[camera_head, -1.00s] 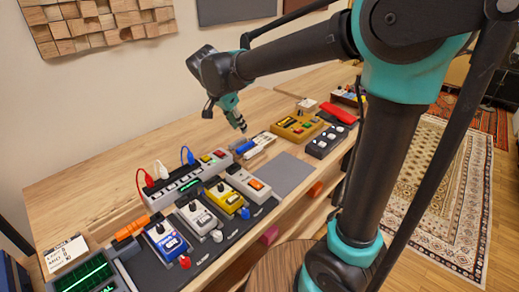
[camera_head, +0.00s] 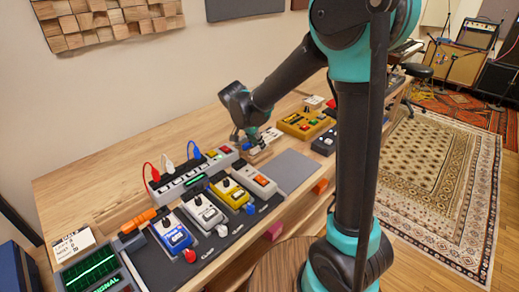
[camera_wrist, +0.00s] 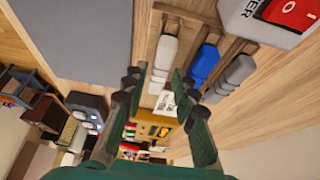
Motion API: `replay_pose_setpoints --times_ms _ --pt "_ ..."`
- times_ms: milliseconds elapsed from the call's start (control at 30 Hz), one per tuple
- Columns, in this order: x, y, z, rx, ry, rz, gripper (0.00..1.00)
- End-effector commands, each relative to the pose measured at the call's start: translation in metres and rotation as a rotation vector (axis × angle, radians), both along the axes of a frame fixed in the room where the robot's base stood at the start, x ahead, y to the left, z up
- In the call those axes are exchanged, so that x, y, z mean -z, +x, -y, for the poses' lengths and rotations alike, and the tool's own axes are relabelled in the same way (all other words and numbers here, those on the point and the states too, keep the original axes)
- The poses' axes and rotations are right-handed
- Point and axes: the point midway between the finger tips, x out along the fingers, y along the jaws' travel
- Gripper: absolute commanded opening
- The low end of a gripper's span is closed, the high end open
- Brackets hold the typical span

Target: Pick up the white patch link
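The white patch link (camera_wrist: 163,60) lies in a wooden rack (camera_wrist: 184,50) on the bench, in the wrist view. A blue link (camera_wrist: 203,65) and a grey link (camera_wrist: 232,75) lie beside it to the right. My gripper (camera_wrist: 157,75) is open, its two fingers apart on either side of the white link in the picture. I see no contact with it. In the head view my gripper (camera_head: 251,145) points down, low over the rack area, past the power strip. There the links are mostly hidden by the gripper or too small to tell apart.
A power strip (camera_head: 189,183) with red, white and blue plugs stands near the rack; its red switch (camera_wrist: 291,12) is close by. A yellow pedal (camera_head: 301,125) stands behind. A grey mat (camera_head: 289,171) is bare. Several pedals stand on a dark board at the front.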

Motion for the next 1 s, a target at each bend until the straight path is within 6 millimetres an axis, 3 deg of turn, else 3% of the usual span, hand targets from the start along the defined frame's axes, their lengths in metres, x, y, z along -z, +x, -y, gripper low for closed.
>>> replay_pose_setpoints --times_ms 367,600,1000 --pt "0.01 0.003 0.0028 -0.001 0.0 0.0 0.26" --pt "0.0099 0.003 0.0028 -0.001 0.0 0.0 0.0" --pt "0.0074 0.003 0.0028 -0.001 0.0 0.0 0.0"
